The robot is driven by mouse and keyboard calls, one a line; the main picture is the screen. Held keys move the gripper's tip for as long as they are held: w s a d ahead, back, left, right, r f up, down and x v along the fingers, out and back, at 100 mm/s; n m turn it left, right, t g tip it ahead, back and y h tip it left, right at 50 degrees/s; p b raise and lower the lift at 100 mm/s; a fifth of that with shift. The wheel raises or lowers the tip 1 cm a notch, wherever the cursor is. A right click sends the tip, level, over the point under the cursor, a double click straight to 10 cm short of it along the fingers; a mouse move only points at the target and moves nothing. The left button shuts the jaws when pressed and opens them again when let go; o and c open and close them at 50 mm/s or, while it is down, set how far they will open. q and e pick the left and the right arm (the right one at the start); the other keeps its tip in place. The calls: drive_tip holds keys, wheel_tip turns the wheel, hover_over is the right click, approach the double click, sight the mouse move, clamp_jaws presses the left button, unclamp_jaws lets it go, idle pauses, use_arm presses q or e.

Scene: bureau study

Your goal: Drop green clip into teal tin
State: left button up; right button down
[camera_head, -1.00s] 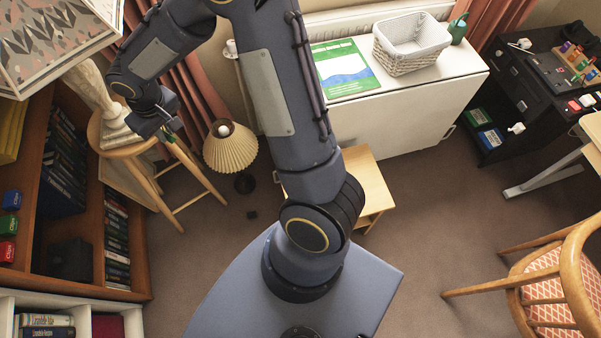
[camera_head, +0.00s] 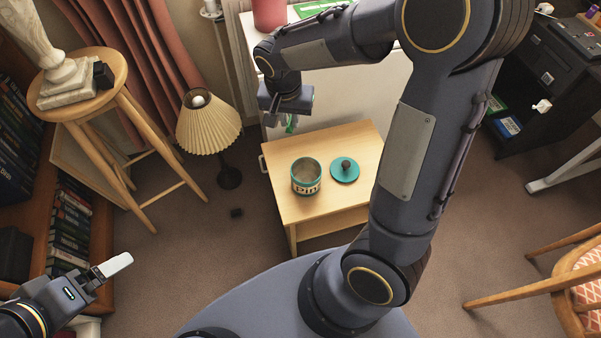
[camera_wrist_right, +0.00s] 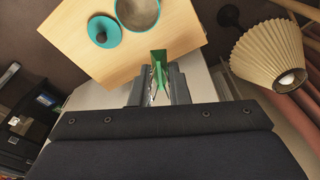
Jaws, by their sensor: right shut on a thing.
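The teal tin (camera_head: 306,178) stands open and upright on the small wooden table. Its teal lid (camera_head: 345,169) with a dark knob lies beside it on the right. In the right wrist view the tin (camera_wrist_right: 138,12) and lid (camera_wrist_right: 103,31) are at the top. My right gripper (camera_head: 284,122) is above the back left part of the table, behind the tin and apart from it. It is shut on the green clip (camera_wrist_right: 159,66), which sticks out between the fingers. My left gripper (camera_head: 118,266) is at the lower left, away from the table; its finger gap is not clear.
The wooden table (camera_head: 340,141) has bare top around the tin. A pleated lamp (camera_head: 208,125) stands left of it. A round stool (camera_head: 88,92) with a statue base and a dark block is farther left. A wooden chair (camera_head: 560,285) is at the right.

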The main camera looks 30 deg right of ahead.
wheel_tip(320, 180, down, 12)
drive_tip(key=s+d+m+b, duration=0.1)
drive_tip(key=s+m+b, duration=0.25)
drive_tip(key=b, duration=1.25)
hover_over(300, 165)
drive_tip(key=s+a, duration=0.2)
drive_tip(key=s, duration=0.1)
wheel_tip(300, 165, down, 6)
use_arm(q)
wheel_tip(300, 165, down, 19)
use_arm(e)
drive_tip(key=shift+d+r, duration=0.15)
drive_tip(key=shift+r, duration=0.1)
drive_tip(key=c, duration=1.3)
unclamp_jaws()
use_arm(q)
wheel_tip(300, 165, up, 4)
drive_tip(key=p, duration=0.4)
use_arm(e)
wheel_tip(300, 165, up, 8)
drive_tip(key=a, duration=0.1)
drive_tip(key=shift+s, duration=0.25)
use_arm(q)
drive_tip(key=shift+f, duration=0.1)
use_arm(e)
drive_tip(key=shift+f, duration=0.1)
